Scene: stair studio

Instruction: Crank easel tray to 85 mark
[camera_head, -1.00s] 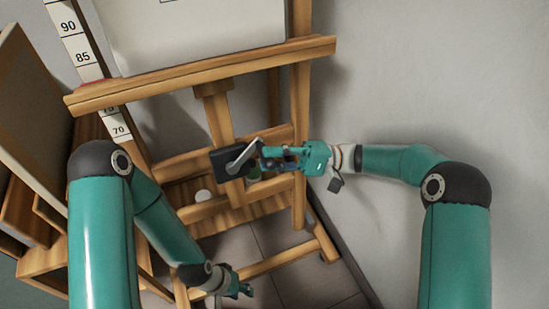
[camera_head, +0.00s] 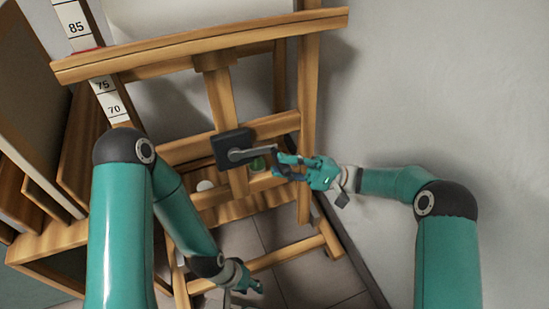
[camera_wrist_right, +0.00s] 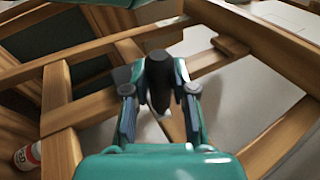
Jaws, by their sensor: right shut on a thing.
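The easel's wooden tray (camera_head: 200,47) runs across the upper head view. On the scale strip (camera_head: 85,15), the 85 label shows just above a red marker (camera_head: 85,50) at the tray's left end; 75 and 70 show below the tray. A dark crank box (camera_head: 232,148) sits on the easel, its grey crank arm (camera_head: 252,153) pointing right. My right gripper (camera_head: 284,166) is shut on the dark crank handle (camera_wrist_right: 158,75), which stands between its fingers in the wrist view. My left gripper (camera_head: 246,284) hangs low by the easel's base, away from the crank; its finger opening is unclear.
A pale canvas (camera_head: 190,20) stands above the tray. Wooden panels and a rack (camera_head: 40,190) fill the left side. A grey wall (camera_head: 440,90) is at right. A red-and-white container (camera_wrist_right: 28,155) shows in the wrist view.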

